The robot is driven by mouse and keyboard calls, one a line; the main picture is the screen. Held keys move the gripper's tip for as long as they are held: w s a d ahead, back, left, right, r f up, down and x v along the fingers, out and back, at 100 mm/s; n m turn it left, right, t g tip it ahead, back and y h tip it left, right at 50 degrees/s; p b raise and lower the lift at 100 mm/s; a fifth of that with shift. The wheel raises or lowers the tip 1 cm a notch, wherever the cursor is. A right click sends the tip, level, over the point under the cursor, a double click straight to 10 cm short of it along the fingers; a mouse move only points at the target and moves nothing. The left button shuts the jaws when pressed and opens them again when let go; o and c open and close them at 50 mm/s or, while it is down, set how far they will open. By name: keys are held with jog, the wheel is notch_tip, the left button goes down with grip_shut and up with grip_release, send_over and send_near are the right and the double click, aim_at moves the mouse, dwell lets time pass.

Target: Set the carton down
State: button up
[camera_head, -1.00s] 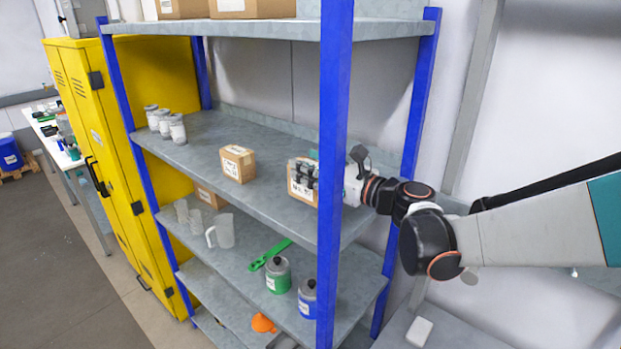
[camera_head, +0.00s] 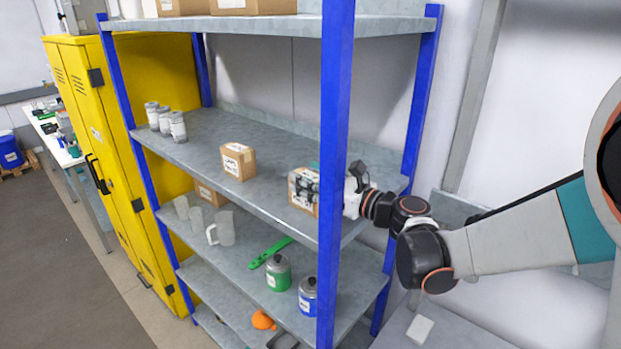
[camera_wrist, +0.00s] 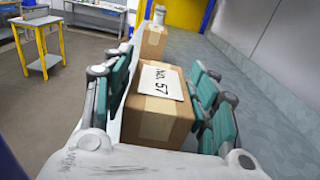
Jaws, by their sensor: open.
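A brown carton (camera_wrist: 158,118) with a white label reading "No. 57" stands on the upper grey shelf board, close to the front edge. It also shows in the head view (camera_head: 301,190), partly behind my gripper and beside the blue post. My gripper (camera_wrist: 168,90) is open, with its teal finger pads on either side of the carton. A gap shows between the carton and the right pads; the left pads are very close to it, and contact is not clear. In the head view my gripper (camera_head: 318,183) reaches in from the right, past the blue post.
A second carton (camera_head: 237,161) stands further left on the same shelf (camera_head: 205,140), with several white bottles (camera_head: 165,120) at its far end. A blue post (camera_head: 332,130) stands close to my gripper. Lower shelves hold jugs and pots. Shelf space behind the cartons is clear.

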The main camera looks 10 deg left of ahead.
jog(key=shift+r, duration=0.15)
jog(key=b+v, duration=0.1)
jog(key=v, duration=1.1)
jog(key=w+d+r+m+t+h, duration=0.35)
jog(key=d+r+m+t, duration=0.35)
jog(key=r+m, duration=0.3)
jog(key=s+d+m+t+h, duration=0.3)
jog(key=d+m+h, duration=0.85)
jog(key=m, duration=0.65)
jog(key=s+d+f+m+g+h, duration=0.3)
jog(key=s+d+f+m+g, duration=0.45)
jog(key=m, duration=0.45)
jog(key=s+a+f+m+g+y, duration=0.1)
jog(key=s+a+f+m+g, duration=0.1)
jog(key=s+f+m, duration=0.2)
jog(key=s+a+f+m+g+y, duration=0.1)
jog(key=s+a+f+m+g, duration=0.1)
jog(key=s+f, duration=0.5)
jog(key=s+a+m, duration=0.1)
jog(key=s, duration=0.3)
jog(key=shift+m+g+y, duration=0.3)
jog(key=shift+m+g, duration=0.05)
jog(key=shift+m, duration=0.05)
